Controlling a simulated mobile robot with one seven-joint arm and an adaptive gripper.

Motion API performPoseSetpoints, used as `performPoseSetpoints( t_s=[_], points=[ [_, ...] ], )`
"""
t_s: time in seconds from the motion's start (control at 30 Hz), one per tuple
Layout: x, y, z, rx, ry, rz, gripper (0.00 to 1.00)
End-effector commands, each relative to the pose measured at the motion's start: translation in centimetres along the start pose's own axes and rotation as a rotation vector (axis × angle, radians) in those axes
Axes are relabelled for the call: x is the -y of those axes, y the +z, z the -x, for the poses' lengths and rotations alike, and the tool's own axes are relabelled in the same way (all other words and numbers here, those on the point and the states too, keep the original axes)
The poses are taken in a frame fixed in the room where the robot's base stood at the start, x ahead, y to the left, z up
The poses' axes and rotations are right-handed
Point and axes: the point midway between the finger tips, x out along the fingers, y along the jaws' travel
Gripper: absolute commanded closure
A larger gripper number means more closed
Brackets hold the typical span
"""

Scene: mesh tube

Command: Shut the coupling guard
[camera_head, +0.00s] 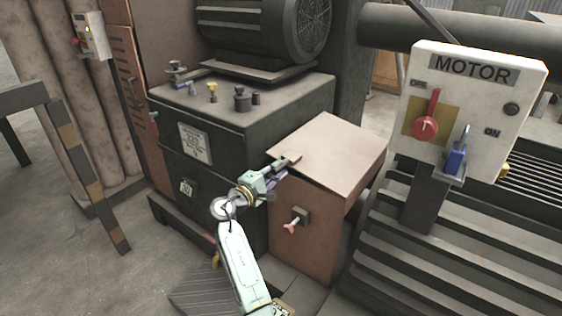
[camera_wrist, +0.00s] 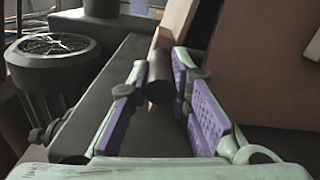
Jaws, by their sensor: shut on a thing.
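The coupling guard is a copper-brown box (camera_head: 308,238) with a lighter tan top panel (camera_head: 335,150), beside the dark machine block in the head view. The panel lies over the box; I cannot tell if it is fully seated. A brown panel (camera_wrist: 265,60) and a tan strip (camera_wrist: 174,25) show in the wrist view. My gripper (camera_head: 284,167) is at the guard's upper left edge. In the wrist view my gripper (camera_wrist: 160,82) is shut on a short dark cylindrical handle (camera_wrist: 160,72), between purple pads. Where the handle joins the guard is unclear.
A dark machine block (camera_head: 235,115) with small knobs and a motor (camera_head: 265,30) stands behind. A white MOTOR switch panel (camera_head: 470,105) with a red knob and blue padlock stands at right. A pink-tipped latch (camera_head: 294,223) projects from the guard's front. A railing (camera_head: 75,150) stands left.

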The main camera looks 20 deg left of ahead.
Motion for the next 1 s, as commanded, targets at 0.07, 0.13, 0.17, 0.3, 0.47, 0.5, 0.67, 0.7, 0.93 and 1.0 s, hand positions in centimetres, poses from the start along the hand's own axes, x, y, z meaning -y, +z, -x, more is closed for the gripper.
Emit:
performPoseSetpoints(
  t_s=[0.07,0.13,0.17,0.3,0.47,0.5,0.67,0.7,0.93,1.0],
  points=[
    [1.1,-0.5,0.1,-0.005,0.001,0.045,1.0],
    [1.8,-0.7,0.1,-0.004,0.0,0.078,1.0],
    [2.0,-0.8,0.1,-0.004,0.0,0.091,1.0],
    [2.9,-1.0,0.1,-0.004,0.001,0.134,1.0],
    [3.4,-1.1,0.1,-0.004,0.0,0.159,1.0],
    [3.5,-1.1,0.1,-0.004,0.0,0.162,1.0],
    [3.6,-1.1,0.1,-0.004,-0.001,0.168,1.0],
    [3.7,-1.1,0.1,-0.004,-0.002,0.168,1.0],
    [3.8,-1.1,0.1,-0.004,-0.004,0.168,0.78],
    [3.8,-1.1,0.1,-0.004,-0.004,0.168,0.74]
  ],
)
